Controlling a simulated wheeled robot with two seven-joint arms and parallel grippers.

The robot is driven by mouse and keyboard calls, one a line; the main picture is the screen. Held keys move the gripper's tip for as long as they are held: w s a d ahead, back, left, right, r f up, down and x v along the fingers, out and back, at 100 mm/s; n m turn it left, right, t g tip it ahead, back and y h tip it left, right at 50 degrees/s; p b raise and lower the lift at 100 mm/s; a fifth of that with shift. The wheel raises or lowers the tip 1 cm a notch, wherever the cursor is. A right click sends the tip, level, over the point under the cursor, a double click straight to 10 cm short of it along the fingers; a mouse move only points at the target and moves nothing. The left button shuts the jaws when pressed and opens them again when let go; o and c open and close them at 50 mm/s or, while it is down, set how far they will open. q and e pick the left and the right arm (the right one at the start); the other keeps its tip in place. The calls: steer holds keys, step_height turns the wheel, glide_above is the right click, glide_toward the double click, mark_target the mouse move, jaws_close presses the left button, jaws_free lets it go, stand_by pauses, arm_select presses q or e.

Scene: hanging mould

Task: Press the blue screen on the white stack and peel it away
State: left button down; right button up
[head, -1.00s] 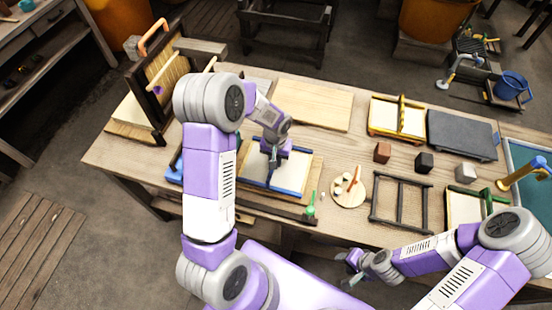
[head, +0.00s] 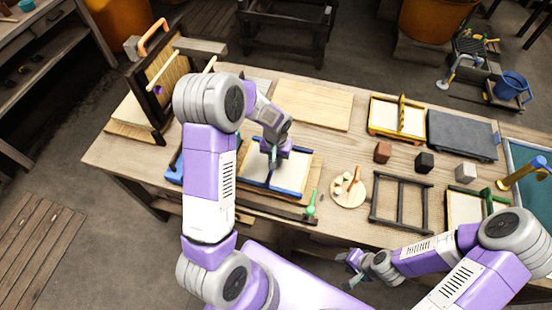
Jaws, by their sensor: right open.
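The blue-framed screen (head: 291,181) lies flat on the stack at the middle left of the table in the head view. The stack's wooden board (head: 315,176) shows around it, and a pale surface shows inside the blue frame. My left gripper (head: 273,162) points down over the middle of the screen. Its fingers are small and partly hidden by its wrist, so I cannot tell whether they are open or touch the screen. My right gripper (head: 350,271) is open and empty, off the table's front edge.
An upright dark frame (head: 150,85) with an orange handle stands at the far left. A bare board (head: 312,105) lies behind the screen. A round board (head: 348,191), a dark empty frame (head: 402,200), a yellow frame (head: 397,117) and small cubes (head: 424,162) lie to the right.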

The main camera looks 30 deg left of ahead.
arm_select(q)
steer(key=shift+r, duration=0.1)
steer(key=shift+r+p, duration=0.8)
steer(key=shift+r, duration=0.15)
steer(key=shift+r, duration=0.25)
step_height(320, 180, up, 7)
steer(key=p, duration=0.5)
steer(key=shift+f, duration=0.1)
